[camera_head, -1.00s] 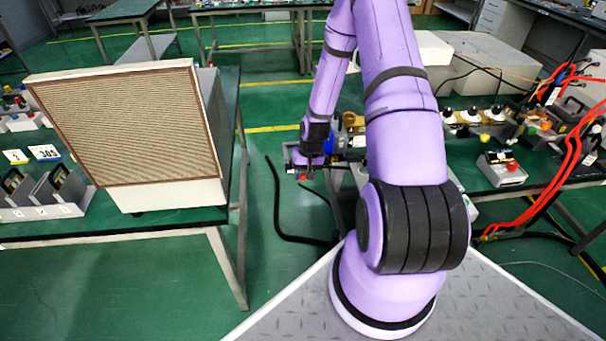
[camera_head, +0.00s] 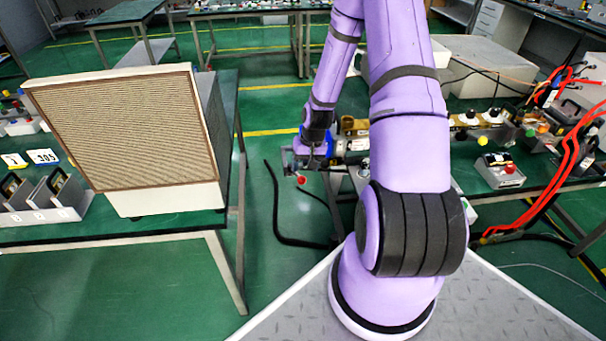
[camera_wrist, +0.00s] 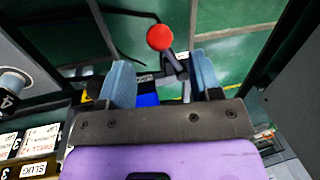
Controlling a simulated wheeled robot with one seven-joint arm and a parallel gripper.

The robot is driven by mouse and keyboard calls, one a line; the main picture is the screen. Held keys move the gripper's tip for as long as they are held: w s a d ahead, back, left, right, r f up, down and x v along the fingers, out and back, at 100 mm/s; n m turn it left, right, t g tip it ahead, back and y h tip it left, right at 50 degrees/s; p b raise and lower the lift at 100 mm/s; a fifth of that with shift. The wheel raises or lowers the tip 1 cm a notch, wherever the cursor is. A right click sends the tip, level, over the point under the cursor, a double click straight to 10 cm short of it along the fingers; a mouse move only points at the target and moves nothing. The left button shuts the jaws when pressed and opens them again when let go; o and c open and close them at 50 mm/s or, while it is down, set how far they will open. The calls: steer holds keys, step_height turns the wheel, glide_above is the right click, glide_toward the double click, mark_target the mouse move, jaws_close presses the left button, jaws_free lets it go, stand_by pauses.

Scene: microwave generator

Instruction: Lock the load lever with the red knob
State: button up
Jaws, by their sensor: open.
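The red knob (camera_wrist: 160,38) is a round ball on the end of a dark metal lever (camera_wrist: 174,64) in the wrist view. It lies beyond my open fingertips, roughly midway across the gap between them. In the head view the red knob (camera_head: 301,180) shows just below my gripper (camera_head: 312,160). In the wrist view my gripper (camera_wrist: 162,75) has its two blue-grey fingers apart with nothing held. The lever runs from the knob down toward the right finger. Whether a finger touches the lever I cannot tell.
A blue part (camera_wrist: 148,99) shows between the fingers. Grey panels stand at the left and right of the wrist view, with labelled blocks (camera_wrist: 38,140) at lower left. In the head view a bench with a control box (camera_head: 498,170) and red cables stands at right.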

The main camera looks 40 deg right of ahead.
steer(key=shift+v, duration=2.7)
steer(key=shift+w+a+f, duration=0.1)
steer(key=shift+a, duration=0.05)
steer(key=c, duration=0.7)
steer(key=shift+a+f+m+g, duration=0.2)
steer(key=shift+a+m+g, duration=0.1)
steer(key=shift+m, duration=0.3)
steer(key=c, duration=0.4)
steer(key=shift+w+a+f+m+g+h, duration=0.1)
steer(key=shift+a+f+m+g+h, duration=0.15)
steer(key=shift+m, duration=0.35)
steer(key=shift+w+a+f+m+g+h, duration=0.15)
steer(key=shift+a+m, duration=0.2)
steer(key=shift+m, duration=0.25)
steer(key=m, duration=0.1)
steer(key=a+m, duration=0.1)
steer(key=m+h, duration=0.1)
steer(key=m, duration=0.1)
steer(key=shift+w+a+f+g, duration=0.15)
steer(key=shift+a+f+g, duration=0.15)
steer(key=shift+g, duration=0.1)
steer(key=w+a+r+m+h, duration=0.3)
steer(key=a+m, duration=0.1)
steer(key=m, duration=0.6)
steer(key=shift+m+g, duration=0.3)
steer(key=x, duration=1)
steer(key=shift+d, duration=0.1)
